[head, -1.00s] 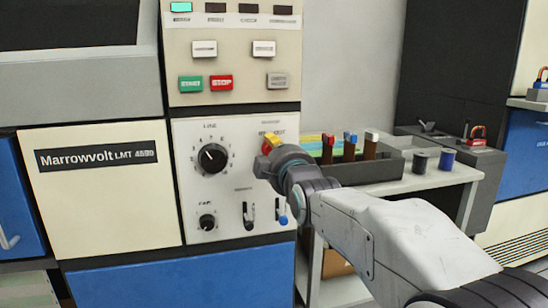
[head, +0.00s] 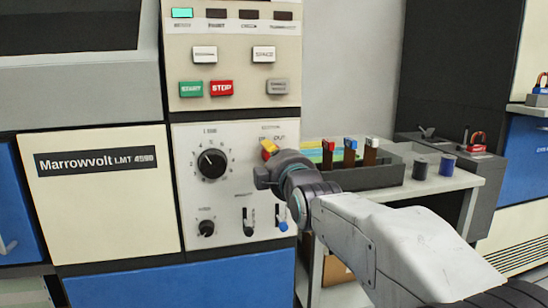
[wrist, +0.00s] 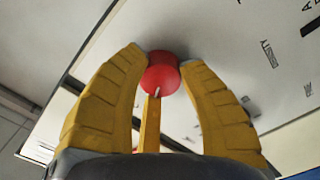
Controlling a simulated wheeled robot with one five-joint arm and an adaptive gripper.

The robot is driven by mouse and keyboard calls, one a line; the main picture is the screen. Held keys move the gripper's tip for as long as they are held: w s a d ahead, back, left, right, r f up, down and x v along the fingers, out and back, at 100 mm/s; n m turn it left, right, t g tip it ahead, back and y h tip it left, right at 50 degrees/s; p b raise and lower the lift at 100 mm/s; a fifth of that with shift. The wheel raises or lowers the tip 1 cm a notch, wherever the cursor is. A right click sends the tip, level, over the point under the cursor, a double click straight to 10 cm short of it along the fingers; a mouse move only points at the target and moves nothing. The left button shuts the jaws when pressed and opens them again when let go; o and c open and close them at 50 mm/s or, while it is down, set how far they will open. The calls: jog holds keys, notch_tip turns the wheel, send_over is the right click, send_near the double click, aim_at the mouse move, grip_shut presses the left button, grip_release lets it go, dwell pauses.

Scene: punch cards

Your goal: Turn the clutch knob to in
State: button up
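The clutch knob is a small red knob (wrist: 160,76) on the pale control panel (head: 187,230). My gripper (wrist: 164,66) has yellow fingers. In the wrist view, two fingers lie against the knob's left and right sides, and a third reaches it from below. A short white mark shows on the knob's lower edge. In the head view, my gripper (head: 269,150) is at the panel's upper right and hides most of the knob. The word OUT is legible above it there. Which label the knob points to cannot be told.
A large black dial (head: 212,163) and a small black dial (head: 207,228) are left of my gripper. Two slide levers, one with a blue tip (head: 282,225), are below it. A tray of coloured-handled tools (head: 380,176) stands on a side table at right.

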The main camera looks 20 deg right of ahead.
jog(key=o, duration=0.5)
jog(key=shift+f, duration=0.1)
jog(key=shift+o, duration=0.2)
jog(key=s, duration=1.2)
